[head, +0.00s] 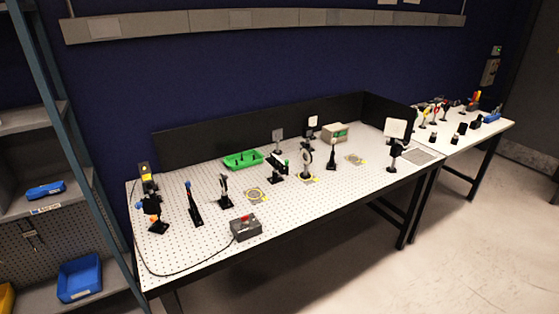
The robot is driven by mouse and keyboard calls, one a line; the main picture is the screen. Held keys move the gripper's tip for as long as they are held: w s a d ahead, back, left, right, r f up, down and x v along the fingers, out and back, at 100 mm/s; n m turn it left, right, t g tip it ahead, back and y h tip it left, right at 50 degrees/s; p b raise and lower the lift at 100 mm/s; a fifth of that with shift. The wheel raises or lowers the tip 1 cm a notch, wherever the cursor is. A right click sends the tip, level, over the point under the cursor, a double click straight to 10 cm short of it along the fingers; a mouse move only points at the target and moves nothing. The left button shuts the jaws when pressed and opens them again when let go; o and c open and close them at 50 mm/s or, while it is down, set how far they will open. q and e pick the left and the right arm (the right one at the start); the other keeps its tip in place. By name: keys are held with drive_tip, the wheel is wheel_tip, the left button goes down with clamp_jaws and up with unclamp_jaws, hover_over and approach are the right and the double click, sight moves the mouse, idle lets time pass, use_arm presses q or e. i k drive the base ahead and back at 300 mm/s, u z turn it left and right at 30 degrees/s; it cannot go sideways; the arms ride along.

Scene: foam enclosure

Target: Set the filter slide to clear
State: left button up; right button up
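On the white perforated bench (190,245) stands a row of small black-posted optical mounts. One near the middle is a dark, slanted bar-like mount (277,163) with a bit of green at its right end. It may be the filter slide, but it is too small to tell, and its setting cannot be read. A round ring mount (306,157) stands just right of it. Neither of my grippers is in view.
A grey box with a red button (245,228) sits at the bench's front edge, its cable trailing left. A green tray (243,159) and beige box (335,132) lie behind the mounts. Shelves (40,205) stand left, a second table (470,129) right. Floor is clear in front.

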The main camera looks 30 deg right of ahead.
sight(275, 160)
drive_tip(key=u, duration=0.05)
drive_tip(key=k, duration=0.5)
drive_tip(key=z, duration=0.7)
drive_tip(key=i, duration=1.15)
drive_tip(key=u, duration=0.5)
